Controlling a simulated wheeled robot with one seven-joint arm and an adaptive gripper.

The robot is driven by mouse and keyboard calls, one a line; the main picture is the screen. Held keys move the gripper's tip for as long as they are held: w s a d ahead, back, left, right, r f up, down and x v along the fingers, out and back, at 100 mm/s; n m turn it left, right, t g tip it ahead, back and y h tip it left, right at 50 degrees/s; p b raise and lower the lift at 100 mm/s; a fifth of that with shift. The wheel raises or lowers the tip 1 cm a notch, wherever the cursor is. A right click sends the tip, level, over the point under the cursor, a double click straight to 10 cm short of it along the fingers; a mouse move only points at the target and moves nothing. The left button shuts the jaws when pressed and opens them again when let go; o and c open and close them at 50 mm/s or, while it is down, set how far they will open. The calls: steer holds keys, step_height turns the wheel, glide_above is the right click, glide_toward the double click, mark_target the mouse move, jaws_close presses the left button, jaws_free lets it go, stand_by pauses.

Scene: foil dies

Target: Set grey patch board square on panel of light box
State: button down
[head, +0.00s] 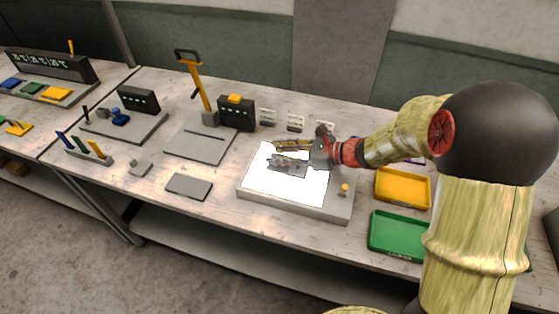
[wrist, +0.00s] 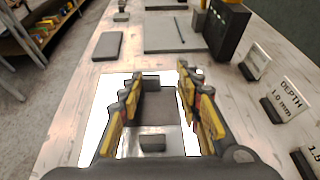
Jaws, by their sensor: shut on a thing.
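The light box (head: 345,208) stands on the bench with its white panel (head: 262,186) lit; the panel also shows in the wrist view (wrist: 97,125). The grey patch board (head: 290,170) is at my gripper over the panel's upper middle. In the wrist view the board (wrist: 162,106) lies between my two yellow fingers, with small grey blocks on it. My gripper (head: 280,150) is shut on the board, its fingers wide apart. The board looks low over the panel; I cannot tell whether it touches. The fingers hide parts of its edges.
A flat dark grey plate (head: 188,187) lies left of the light box. A yellow tray (head: 403,188) and a green tray (head: 397,236) stand on the right. A press with a yellow lever (head: 195,80) and small labelled cards (head: 295,123) stand behind.

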steer(key=shift+f, duration=1)
steer(key=shift+f+b, duration=0.2)
steer(key=shift+b, duration=0.15)
steer(key=c, duration=1.2)
jaws_free()
steer(key=shift+c, duration=0.2)
steer(key=shift+r, duration=0.1)
